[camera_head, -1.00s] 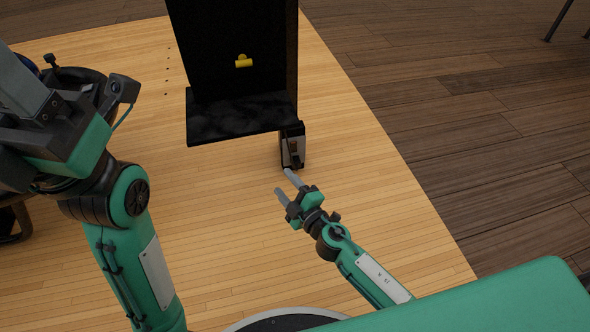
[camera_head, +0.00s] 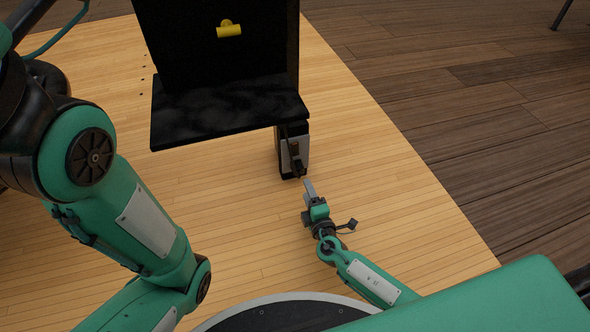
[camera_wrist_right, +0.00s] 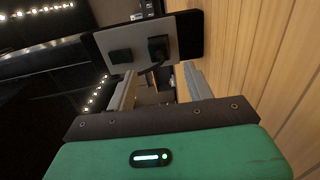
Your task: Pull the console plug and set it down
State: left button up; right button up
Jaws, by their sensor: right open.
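The console unit (camera_head: 306,150) is a small black box with a grey face, low beside the black cabinet. In the right wrist view its grey plate (camera_wrist_right: 138,33) carries two dark square pieces: one lies flat (camera_wrist_right: 120,56), and one stands out like a plug (camera_wrist_right: 159,47) with a dark strip below it. I cannot tell for sure which part is the plug. My right gripper (camera_head: 304,187) is just in front of the unit's lower front. Its fingers are apart in the wrist view (camera_wrist_right: 158,88), with no clear grip on anything. My left gripper is out of view.
A black cabinet with a dark shelf (camera_head: 225,108) overhangs just left of the unit. A yellow piece (camera_head: 229,30) sits on its back panel. The light wooden floor (camera_head: 390,160) right of the unit is clear, with darker planks (camera_head: 480,120) beyond.

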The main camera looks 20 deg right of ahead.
aim_at(299, 172)
dwell(0.3)
jog(key=shift+w+a, duration=0.15)
jog(key=shift+w, duration=4.35)
grip_shut()
jog(key=shift+s+p, duration=0.4)
jog(key=shift+s, duration=2.6)
